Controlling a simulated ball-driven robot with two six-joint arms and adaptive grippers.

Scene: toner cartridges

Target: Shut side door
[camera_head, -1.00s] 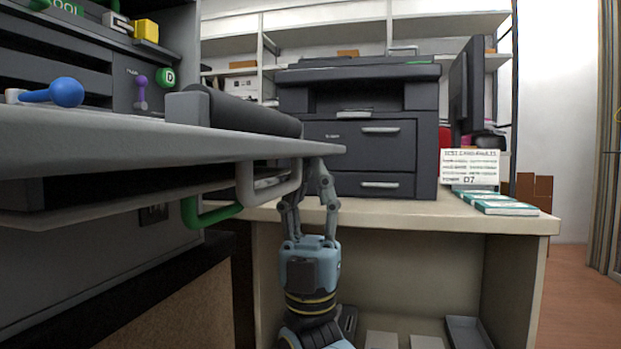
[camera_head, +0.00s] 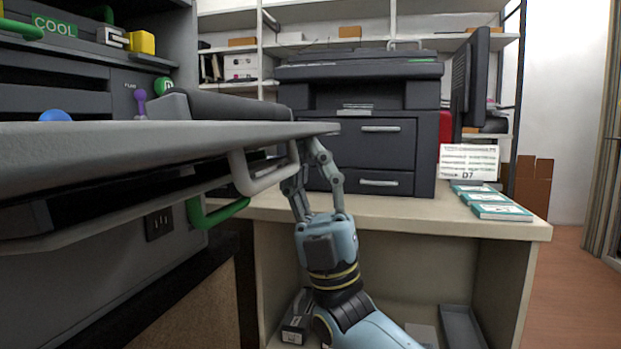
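The side door is a thick grey panel (camera_head: 140,145) that stands open, sticking out nearly level from the dark machine at left. A pale grey looped handle (camera_head: 262,182) hangs from its underside near the right end. My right gripper (camera_head: 305,165) reaches up from below at the door's outer end, beside the handle's right leg. Its two fingers look apart at the knuckles. The tips are partly hidden at the handle and door edge, so I cannot tell whether they grip the handle. My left gripper is not in view.
A green handle (camera_head: 214,214) sits lower on the machine. A purple knob (camera_head: 139,103) and yellow block (camera_head: 141,42) are above the door. A dark printer (camera_head: 358,125) stands on the beige desk (camera_head: 400,212) behind, with teal boxes (camera_head: 498,209) and a D7 sign (camera_head: 468,161).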

